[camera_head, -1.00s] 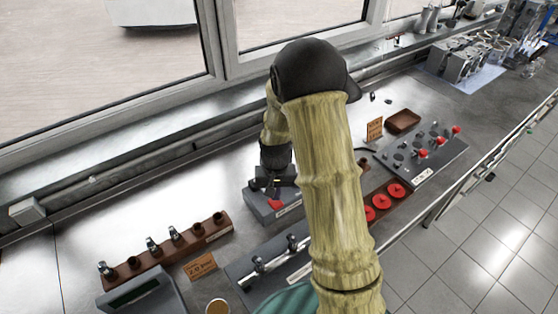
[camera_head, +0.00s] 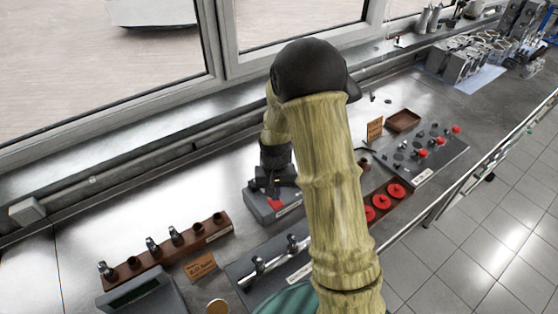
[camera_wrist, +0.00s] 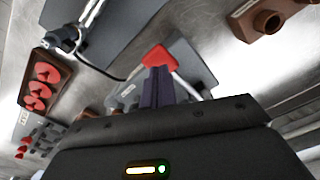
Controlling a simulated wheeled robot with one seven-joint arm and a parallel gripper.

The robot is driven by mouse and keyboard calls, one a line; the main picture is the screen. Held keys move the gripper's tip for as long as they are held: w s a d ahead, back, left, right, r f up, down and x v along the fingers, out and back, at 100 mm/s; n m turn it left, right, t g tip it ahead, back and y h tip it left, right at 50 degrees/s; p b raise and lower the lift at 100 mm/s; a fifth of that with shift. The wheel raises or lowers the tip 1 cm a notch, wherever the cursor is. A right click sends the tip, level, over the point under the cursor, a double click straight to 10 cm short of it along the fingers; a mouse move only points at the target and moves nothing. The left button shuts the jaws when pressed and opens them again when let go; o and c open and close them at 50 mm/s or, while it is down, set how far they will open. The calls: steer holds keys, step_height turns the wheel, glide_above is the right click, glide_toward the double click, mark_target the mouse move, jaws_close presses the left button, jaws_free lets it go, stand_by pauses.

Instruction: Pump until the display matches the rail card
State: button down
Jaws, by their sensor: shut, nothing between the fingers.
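A grey pump box (camera_head: 262,208) stands on the bench, with a red part (camera_head: 278,205) near its front edge. My gripper (camera_head: 270,190) is above the box, pointing down beside the red part. In the wrist view, my dark fingers (camera_wrist: 156,76) are together and empty, with their tips close to the red part (camera_wrist: 158,56); I cannot tell whether they touch it. An orange card (camera_head: 200,266) stands by the brown rack; its writing is too small to read surely. A grey device with a dark screen (camera_head: 135,293) stands at lower left; no reading is legible.
A brown rack (camera_head: 215,238) holds several metal parts at left. A dark fixture (camera_head: 240,270) lies in front of the pump box. Red discs (camera_head: 396,191) and a grey panel (camera_head: 440,160) are at right. Bench between rack and window is clear.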

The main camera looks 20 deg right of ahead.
stand_by(0.3)
steer(key=shift+f+b, duration=1.5)
steer(key=shift+f, duration=0.55)
steer(key=shift+r+p, duration=1.5)
steer(key=shift+r, duration=0.55)
steer(key=shift+s+r, duration=0.1)
steer(key=shift+r, duration=0.1)
steer(key=s+r+n+t+b, duration=0.1)
steer(key=s+r, duration=0.4)
steer(key=s, duration=0.2)
steer(key=s+r+n+t+b, duration=0.1)
steer(key=s+r+b, duration=0.1)
steer(key=s+r, duration=0.2)
steer(key=s, duration=0.3)
steer(key=shift+r+t, duration=0.3)
steer(key=shift+r, duration=0.1)
